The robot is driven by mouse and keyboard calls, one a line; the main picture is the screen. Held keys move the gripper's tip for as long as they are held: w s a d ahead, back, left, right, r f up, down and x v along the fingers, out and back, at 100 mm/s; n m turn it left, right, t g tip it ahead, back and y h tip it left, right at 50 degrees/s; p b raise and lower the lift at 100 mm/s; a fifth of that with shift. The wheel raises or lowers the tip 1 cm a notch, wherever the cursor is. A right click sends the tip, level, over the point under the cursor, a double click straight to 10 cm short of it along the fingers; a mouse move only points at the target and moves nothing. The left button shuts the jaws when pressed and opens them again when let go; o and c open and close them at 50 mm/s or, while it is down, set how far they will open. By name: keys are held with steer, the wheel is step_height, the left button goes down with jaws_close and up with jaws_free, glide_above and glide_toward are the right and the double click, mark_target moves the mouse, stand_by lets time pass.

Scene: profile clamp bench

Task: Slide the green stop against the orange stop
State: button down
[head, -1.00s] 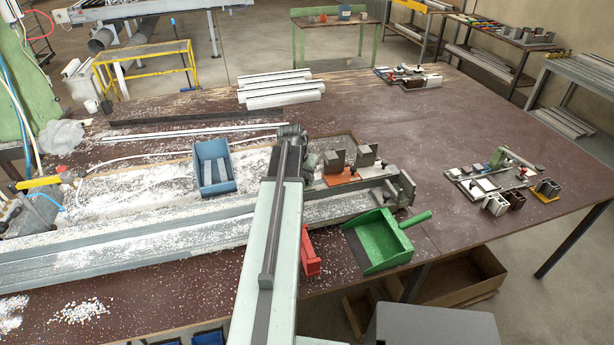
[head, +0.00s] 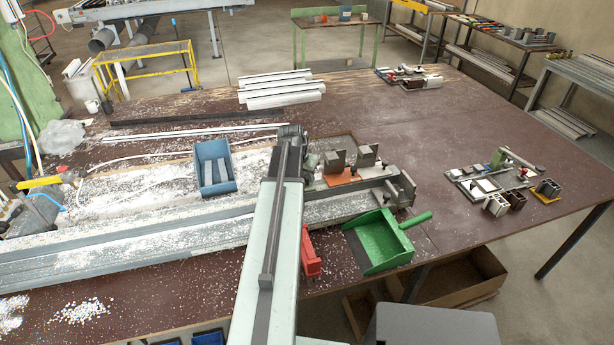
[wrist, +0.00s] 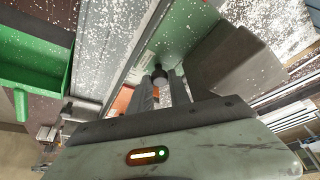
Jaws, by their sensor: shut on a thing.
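The orange stop (head: 345,176) is an orange plate with grey blocks on it, at the right end of the long grey rail in the head view. A strip of its orange also shows beside my fingers in the wrist view (wrist: 122,99). The green stop (wrist: 182,32) shows in the wrist view as a pale green plate with a big grey block. My gripper (wrist: 160,80) is shut on its dark-topped knob, between the two fingers. In the head view my arm hides the green stop and fingertips. The gap between the stops cannot be judged.
A blue bin (head: 215,168) stands behind the rail, left of my arm. A red-handled brush (head: 311,255) and a green dustpan (head: 378,243) lie in front of the rail. White chips cover much of the rail (head: 130,237).

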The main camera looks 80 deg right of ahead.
stand_by(0.3)
steer(key=s, duration=0.1)
steer(key=s+d, duration=0.1)
steer(key=s, duration=0.1)
steer(key=s+d, duration=0.1)
steer(key=shift+s+d, duration=0.1)
steer(key=shift+s, duration=0.3)
steer(key=c, duration=1.5)
jaws_free()
steer(key=shift+w, duration=0.1)
steer(key=p+v, duration=0.7)
steer(key=shift+r, duration=0.35)
